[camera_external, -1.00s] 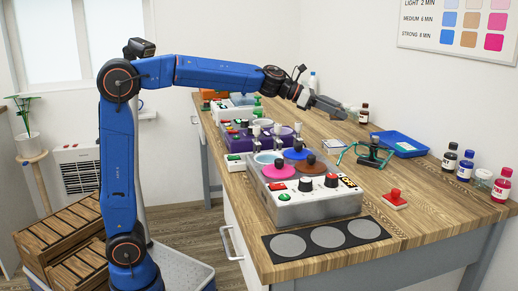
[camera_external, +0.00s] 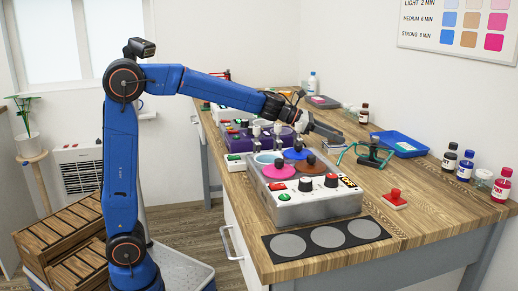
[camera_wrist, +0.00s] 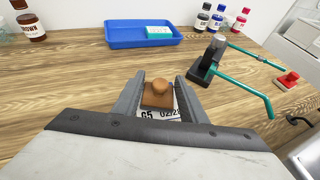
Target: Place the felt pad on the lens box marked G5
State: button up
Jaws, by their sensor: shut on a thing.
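The felt pad (camera_wrist: 156,100) is a small brown block with a round knob on top, seen in the wrist view. My gripper (camera_wrist: 163,84) is shut on it, with one finger on each side. The white lens box marked G5 (camera_wrist: 172,115) shows its printed label just below and in front of the pad, between the fingers. The pad covers part of the box. I cannot tell whether pad and box touch.
A teal-armed stand (camera_wrist: 207,62) is close on the right in the wrist view. A blue tray (camera_wrist: 112,36) lies behind. Bottles (camera_external: 450,160) line the back right. A grey machine with coloured discs (camera_external: 300,211) stands in front. Bare wood separates the tray and gripper.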

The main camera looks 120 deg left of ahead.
jog(key=shift+f, duration=0.2)
jog(key=shift+s+f, duration=0.1)
jog(key=shift+f, duration=0.55)
jog(key=o, duration=1)
jog(key=shift+f, duration=0.1)
jog(key=shift+r, duration=0.55)
jog(key=v, duration=1.2)
jog(key=shift+r, duration=0.4)
